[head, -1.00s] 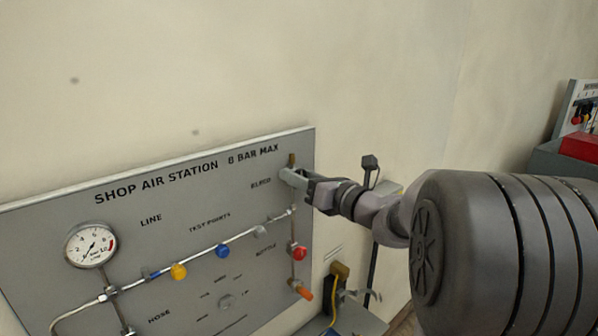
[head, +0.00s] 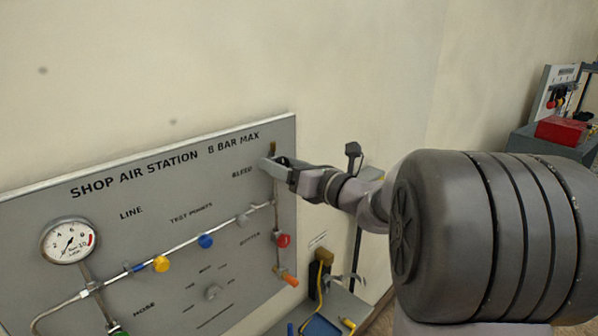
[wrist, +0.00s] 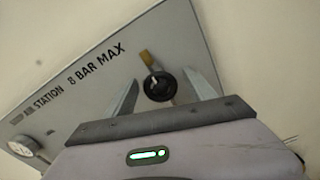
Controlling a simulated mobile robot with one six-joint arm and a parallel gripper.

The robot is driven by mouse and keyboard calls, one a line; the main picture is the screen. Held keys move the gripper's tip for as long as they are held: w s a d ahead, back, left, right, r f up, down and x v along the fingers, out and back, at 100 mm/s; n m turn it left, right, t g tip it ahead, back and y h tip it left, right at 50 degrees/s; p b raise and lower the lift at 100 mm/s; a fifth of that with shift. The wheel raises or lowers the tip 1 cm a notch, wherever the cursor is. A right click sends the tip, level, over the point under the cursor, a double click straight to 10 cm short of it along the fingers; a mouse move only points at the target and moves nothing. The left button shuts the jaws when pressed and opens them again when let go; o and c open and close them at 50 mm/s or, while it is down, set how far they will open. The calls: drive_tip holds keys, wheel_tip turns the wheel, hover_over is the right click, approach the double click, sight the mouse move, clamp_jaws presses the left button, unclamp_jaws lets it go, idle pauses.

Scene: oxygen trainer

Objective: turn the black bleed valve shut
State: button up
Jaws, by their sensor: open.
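The black bleed valve (wrist: 160,86) is a round dark knob with a pale mark on its face, below a brass stub (wrist: 147,58), in the wrist view. My gripper (wrist: 163,94) is open, with one finger on each side of the knob and a visible gap to each. Whether the fingertips reach as far as the knob in depth I cannot tell. In the head view my gripper (head: 268,164) is at the panel's upper right, beside the BLEED label (head: 242,172). It hides the knob there.
The grey panel (head: 170,225) carries a gauge (head: 69,241), a pipe with yellow (head: 161,264) and blue (head: 206,241) knobs, a red knob (head: 283,240) and an orange handle (head: 289,279) below my gripper. A red box (head: 561,130) stands far right. Bare wall is above.

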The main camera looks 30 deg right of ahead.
drive_tip(key=v, duration=1.6)
drive_tip(key=shift+s, duration=0.35)
drive_tip(key=shift+d, duration=0.1)
drive_tip(key=s+a+f+n+g+y+b, duration=0.25)
drive_tip(key=a+f+n+g+b, duration=0.2)
drive_tip(key=a+f+n, duration=0.5)
drive_tip(key=s+a+f+n+g+y+b, duration=0.1)
drive_tip(key=s+a+f+n+g+b, duration=0.35)
drive_tip(key=a, duration=0.85)
drive_tip(key=s+a+f+n+g+h+b, duration=0.1)
drive_tip(key=s+f+n+h+b, duration=0.1)
drive_tip(key=f+n, duration=0.5)
drive_tip(key=s+a+f+n+g+h+b, duration=0.1)
drive_tip(key=s+f+n+h+b, duration=0.2)
drive_tip(key=n, duration=0.8)
wheel_tip(320, 180, down, 4)
drive_tip(key=s+h, duration=0.1)
drive_tip(key=s, duration=0.1)
drive_tip(key=shift+s+g, duration=0.25)
drive_tip(key=shift+g, duration=0.05)
